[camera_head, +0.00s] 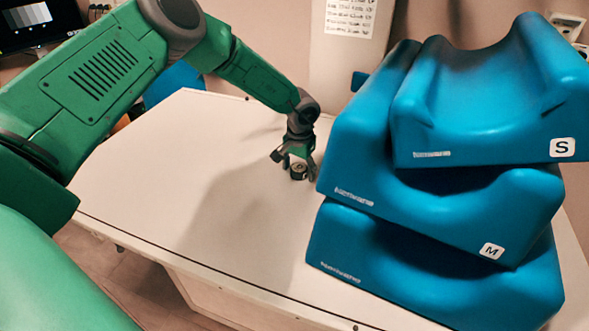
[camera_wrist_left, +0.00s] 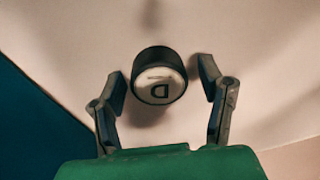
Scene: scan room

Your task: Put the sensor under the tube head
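In the head view the puck (camera_head: 299,172) is on the white table beside the blue cushions. My left gripper (camera_head: 296,158) reaches down just above it. In the left wrist view the left gripper (camera_wrist_left: 160,78) is open, with one finger on each side of the puck and gaps between. I cannot make out a tube head in either view. My right gripper is not in view.
Blue cushions (camera_head: 440,215) marked S and M are stacked on the right, close to the left gripper. The white table (camera_head: 220,170) is clear to the left. A pale panel with a printed sheet (camera_head: 350,15) stands behind. A screen (camera_head: 30,22) is at top left.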

